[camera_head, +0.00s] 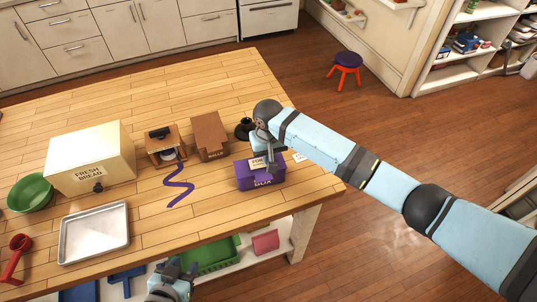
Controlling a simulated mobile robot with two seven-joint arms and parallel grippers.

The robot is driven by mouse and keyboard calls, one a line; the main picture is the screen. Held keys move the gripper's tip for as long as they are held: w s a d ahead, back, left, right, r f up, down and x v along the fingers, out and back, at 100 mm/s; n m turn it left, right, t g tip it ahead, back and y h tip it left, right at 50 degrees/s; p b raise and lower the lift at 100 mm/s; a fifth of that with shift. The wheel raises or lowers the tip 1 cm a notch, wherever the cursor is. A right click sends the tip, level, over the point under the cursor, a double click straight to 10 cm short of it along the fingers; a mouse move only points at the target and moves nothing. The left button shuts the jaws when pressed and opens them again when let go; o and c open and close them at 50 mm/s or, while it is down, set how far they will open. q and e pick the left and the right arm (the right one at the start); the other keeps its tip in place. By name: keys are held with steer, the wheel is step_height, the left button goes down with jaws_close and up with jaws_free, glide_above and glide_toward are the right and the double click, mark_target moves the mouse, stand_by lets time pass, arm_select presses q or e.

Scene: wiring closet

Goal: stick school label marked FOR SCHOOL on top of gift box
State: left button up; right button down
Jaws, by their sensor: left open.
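The purple gift box (261,183), with "BOX" readable on its front, sits near the right end of the wooden table. A small pale label (257,162) lies at its top, under my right gripper (268,165); its print is too small to read. Whether it is stuck down or held I cannot tell. My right gripper points down over the box, its fingers partly hidden, so its opening is unclear. Another small white label (299,157) lies on the table just right of the box. My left gripper (178,268) is open and empty, low in front of the table's front edge.
Left of the box stand a brown box (209,136), a wooden dispenser (162,146) with purple ribbon (180,186), a bread box (91,158), a tray (95,233) and a green bowl (30,193). A black object (243,129) stands behind the gift box. The table's far side is clear.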

steer(key=shift+f, duration=0.35)
steer(key=shift+f, duration=0.15)
stand_by(0.4)
steer(key=shift+s, duration=0.1)
stand_by(0.5)
steer(key=c, duration=1.3)
jaws_free()
steer(key=shift+r, duration=0.4)
steer(key=shift+r+b, duration=0.95)
steer(key=shift+r, duration=5.65)
